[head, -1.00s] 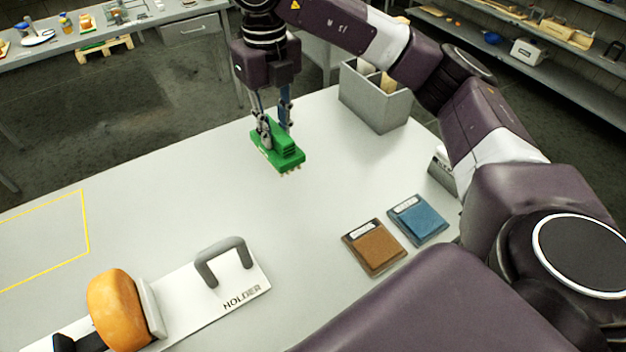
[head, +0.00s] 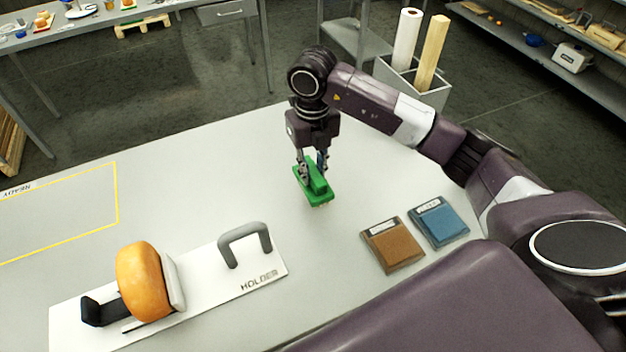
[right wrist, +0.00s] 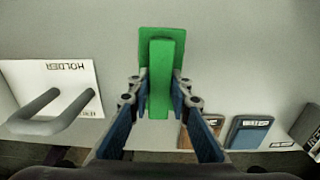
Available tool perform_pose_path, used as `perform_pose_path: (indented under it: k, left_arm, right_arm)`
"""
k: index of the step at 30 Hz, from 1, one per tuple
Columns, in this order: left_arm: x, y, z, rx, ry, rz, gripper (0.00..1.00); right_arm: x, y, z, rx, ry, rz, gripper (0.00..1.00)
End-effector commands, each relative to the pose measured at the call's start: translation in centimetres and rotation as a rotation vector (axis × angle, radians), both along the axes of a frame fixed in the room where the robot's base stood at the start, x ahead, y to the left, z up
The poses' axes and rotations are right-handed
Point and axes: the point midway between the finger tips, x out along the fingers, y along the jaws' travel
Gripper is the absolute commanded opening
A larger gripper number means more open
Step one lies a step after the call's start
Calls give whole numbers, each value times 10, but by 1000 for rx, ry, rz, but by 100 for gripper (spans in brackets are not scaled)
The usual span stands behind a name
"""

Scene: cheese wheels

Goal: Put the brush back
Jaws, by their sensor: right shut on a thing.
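The green brush (head: 314,187) is in my right gripper (head: 313,172), in the middle of the head view above the table. The gripper is shut on the brush's raised green grip, and the bristles point down. In the right wrist view the brush (right wrist: 161,60) lies between the two fingers of my right gripper (right wrist: 160,95). A brown pad (head: 392,245) and a blue pad (head: 438,222) lie side by side on the table, right of and nearer than the brush. My left gripper is not in view.
A white board marked HOLDER (head: 222,286) carries a grey handle (head: 244,240) and a clamped orange cheese wheel (head: 142,281) at the front left. A grey divided box (head: 432,97) stands at the back right. A yellow outline (head: 117,195) marks the left table; the middle is clear.

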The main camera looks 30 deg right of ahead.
Motion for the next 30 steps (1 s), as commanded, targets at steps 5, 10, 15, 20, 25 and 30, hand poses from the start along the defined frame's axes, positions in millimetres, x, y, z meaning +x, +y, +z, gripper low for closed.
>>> perform_pose_path:
  k: [5, 10, 15, 20, 25, 30]
  left_arm:
    - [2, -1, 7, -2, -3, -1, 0]
    - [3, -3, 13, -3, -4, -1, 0]
    - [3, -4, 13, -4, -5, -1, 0]
    - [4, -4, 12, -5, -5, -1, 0]
    - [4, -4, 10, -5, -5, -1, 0]
    - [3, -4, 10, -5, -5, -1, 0]
  right_arm:
    - [-1, 0, -17, -1, 4, 0, 0]
    - [-1, 0, -41, 0, 3, 0, 0]
    - [0, 0, -46, 0, -2, 1, 0]
    - [0, 0, -47, 0, -1, 1, 0]
    - [0, 0, -49, 0, 0, 1, 25]
    - [0, 0, -49, 0, 0, 1, 36]
